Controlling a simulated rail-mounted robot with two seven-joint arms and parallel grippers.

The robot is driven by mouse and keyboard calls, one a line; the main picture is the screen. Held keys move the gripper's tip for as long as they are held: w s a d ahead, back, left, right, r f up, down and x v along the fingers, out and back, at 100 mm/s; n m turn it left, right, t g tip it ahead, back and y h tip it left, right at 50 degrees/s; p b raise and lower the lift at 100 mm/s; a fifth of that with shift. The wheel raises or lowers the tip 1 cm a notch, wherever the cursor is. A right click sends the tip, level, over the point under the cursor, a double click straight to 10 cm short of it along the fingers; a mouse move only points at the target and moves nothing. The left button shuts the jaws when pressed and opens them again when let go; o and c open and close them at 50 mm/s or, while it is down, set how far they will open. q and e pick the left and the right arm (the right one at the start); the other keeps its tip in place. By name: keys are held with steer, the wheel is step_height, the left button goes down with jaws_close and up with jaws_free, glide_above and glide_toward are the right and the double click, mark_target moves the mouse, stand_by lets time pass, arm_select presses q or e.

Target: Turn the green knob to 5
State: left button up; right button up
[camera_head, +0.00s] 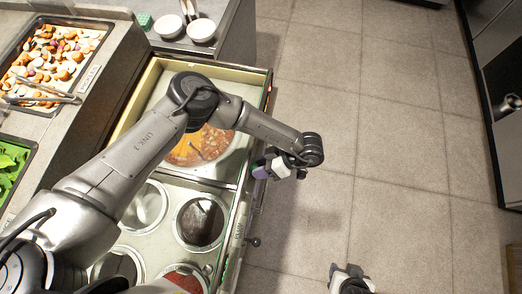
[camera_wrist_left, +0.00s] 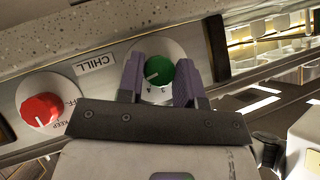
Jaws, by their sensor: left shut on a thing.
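The green knob (camera_wrist_left: 159,70) sits on a pale round dial on the counter's front panel in the left wrist view. My left gripper (camera_wrist_left: 158,82) has its purple fingers on either side of the knob and is shut on it. A white mark on the knob points to the lower left; the small dial digits are hard to read and partly hidden. In the head view my left gripper (camera_head: 262,168) is at the counter's right side, and the knob is hidden there. My right gripper (camera_head: 350,278) shows at the bottom edge; its jaws are unclear.
The counter holds round sauce wells (camera_head: 201,222). Food trays (camera_head: 55,60) and white bowls (camera_head: 201,30) stand beyond. The tiled floor (camera_head: 400,150) to the right is clear.

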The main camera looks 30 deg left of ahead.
arm_select(q)
steer(key=o, duration=0.6)
steer(key=v, duration=1.3)
steer(key=shift+w+d+r, duration=0.2)
steer(key=shift+d, duration=0.1)
